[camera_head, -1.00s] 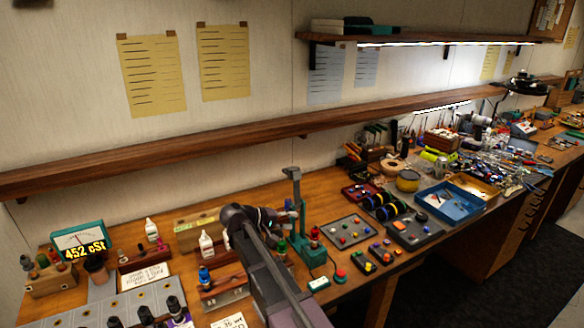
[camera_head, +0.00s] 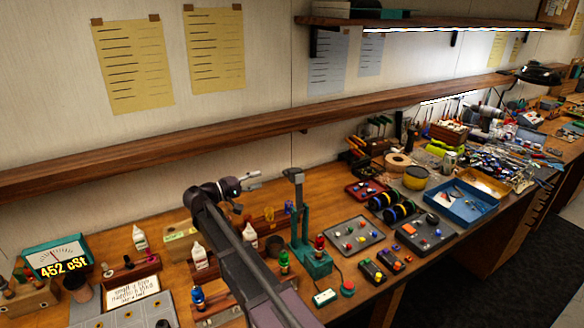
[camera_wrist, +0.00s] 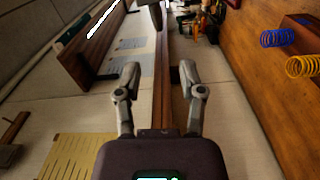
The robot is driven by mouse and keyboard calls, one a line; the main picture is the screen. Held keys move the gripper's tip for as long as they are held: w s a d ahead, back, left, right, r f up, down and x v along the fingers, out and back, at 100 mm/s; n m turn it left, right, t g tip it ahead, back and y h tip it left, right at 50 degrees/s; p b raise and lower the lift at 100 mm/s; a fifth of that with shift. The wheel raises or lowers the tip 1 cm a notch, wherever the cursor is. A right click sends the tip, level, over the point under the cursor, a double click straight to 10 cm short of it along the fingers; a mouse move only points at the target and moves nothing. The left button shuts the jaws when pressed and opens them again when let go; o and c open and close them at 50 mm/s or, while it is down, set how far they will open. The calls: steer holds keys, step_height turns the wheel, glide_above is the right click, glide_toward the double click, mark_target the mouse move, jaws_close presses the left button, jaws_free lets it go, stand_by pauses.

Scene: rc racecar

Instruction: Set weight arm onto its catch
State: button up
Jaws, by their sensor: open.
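A teal stand (camera_head: 304,240) with an upright post and a grey block (camera_head: 293,174) at its top stands on the bench, right of my gripper. It may carry the weight arm; I cannot make out a separate arm or catch. My gripper (camera_head: 254,181) is open and empty, raised above the bench and pointing right, at about the grey block's height in the picture and apart from it. In the wrist view my gripper (camera_wrist: 159,72) has its two fingers spread with nothing between them. A grey block (camera_wrist: 155,14) shows at the top edge there, partly cut off.
A long wooden shelf (camera_head: 150,148) runs along the wall behind my gripper. A grey tray (camera_head: 354,236) with coloured pieces lies right of the stand. Black controllers sit in front.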

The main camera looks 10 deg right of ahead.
steer(key=shift+s, duration=0.1)
steer(key=shift+d, duration=0.1)
steer(key=x, duration=1.3)
steer(key=shift+d, duration=0.3)
steer(key=shift+c, duration=0.2)
jaws_close()
